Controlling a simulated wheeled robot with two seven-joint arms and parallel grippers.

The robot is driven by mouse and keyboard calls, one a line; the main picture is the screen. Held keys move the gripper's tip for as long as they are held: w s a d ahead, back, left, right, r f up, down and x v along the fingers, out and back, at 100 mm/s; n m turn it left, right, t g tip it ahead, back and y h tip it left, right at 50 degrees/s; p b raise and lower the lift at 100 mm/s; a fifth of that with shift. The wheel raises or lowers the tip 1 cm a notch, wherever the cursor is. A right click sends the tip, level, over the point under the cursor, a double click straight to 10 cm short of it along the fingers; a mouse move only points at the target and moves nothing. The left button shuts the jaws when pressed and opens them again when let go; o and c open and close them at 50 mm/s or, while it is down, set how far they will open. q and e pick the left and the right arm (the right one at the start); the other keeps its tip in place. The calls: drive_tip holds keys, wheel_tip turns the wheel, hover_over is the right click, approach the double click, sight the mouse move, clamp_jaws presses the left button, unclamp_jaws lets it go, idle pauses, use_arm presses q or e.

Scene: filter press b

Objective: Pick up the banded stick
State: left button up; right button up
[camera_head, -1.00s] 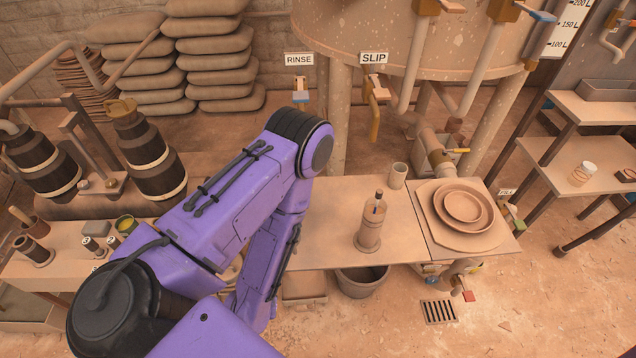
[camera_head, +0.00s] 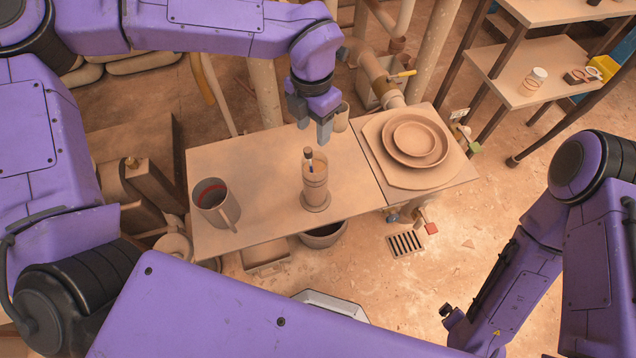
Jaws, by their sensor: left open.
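The banded stick (camera_head: 309,158) stands in a tan cylindrical holder (camera_head: 315,185) with a wide round foot on the table (camera_head: 252,190). Only its upper end shows, with a dark blue part; its lower part is hidden inside the holder. My left gripper (camera_head: 312,122) is open and empty, pointing down above and just behind the stick, apart from it in the picture. My right arm comes in at the right, low over the floor. Only a small dark part, perhaps of its gripper, shows at its end, and its jaws cannot be made out.
A cup (camera_head: 341,118) stands behind the left gripper. A board with stacked plates (camera_head: 415,140) lies to the right. A bucket (camera_head: 324,235) sits under the front edge. Shelves (camera_head: 545,70) stand at back right.

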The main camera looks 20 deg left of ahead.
use_arm(q)
wheel_tip(320, 180, down, 8)
drive_tip(key=shift+r+p, duration=0.25)
drive_tip(key=shift+p, duration=0.05)
clamp_jaws()
